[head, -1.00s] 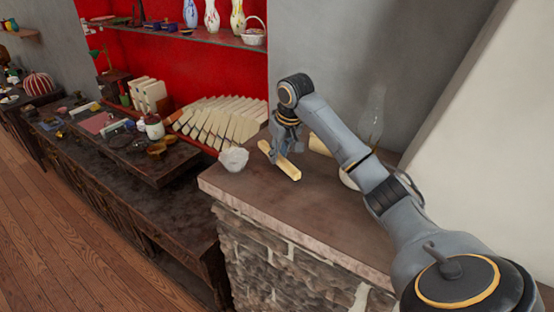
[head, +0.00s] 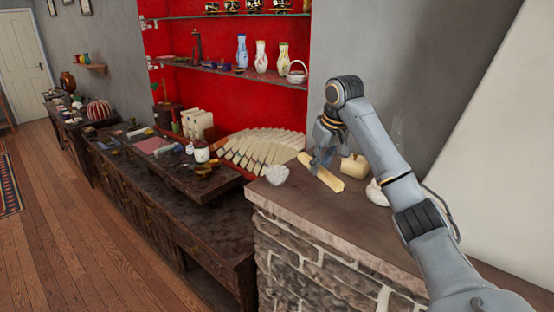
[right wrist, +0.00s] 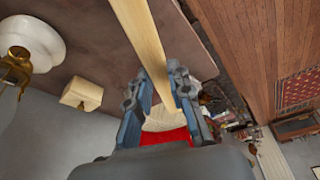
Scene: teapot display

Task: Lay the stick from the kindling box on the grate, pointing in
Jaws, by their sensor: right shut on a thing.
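My right gripper (head: 322,156) is shut on the pale wooden stick (head: 326,178) over the dark top of the stone fireplace. I cannot tell whether the stick touches that top. In the right wrist view, the stick (right wrist: 145,45) runs up from between the fingers (right wrist: 160,95) and out of the top edge. No grate or kindling box can be made out. My left gripper is not in view.
A white lump (head: 276,174) lies left of the stick on the fireplace top (head: 300,203). A pale block (head: 354,166) and a white-based glass lamp (head: 376,192) stand to the right. A dark cabinet (head: 215,233) with small items runs left. The wooden floor (head: 70,250) is clear.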

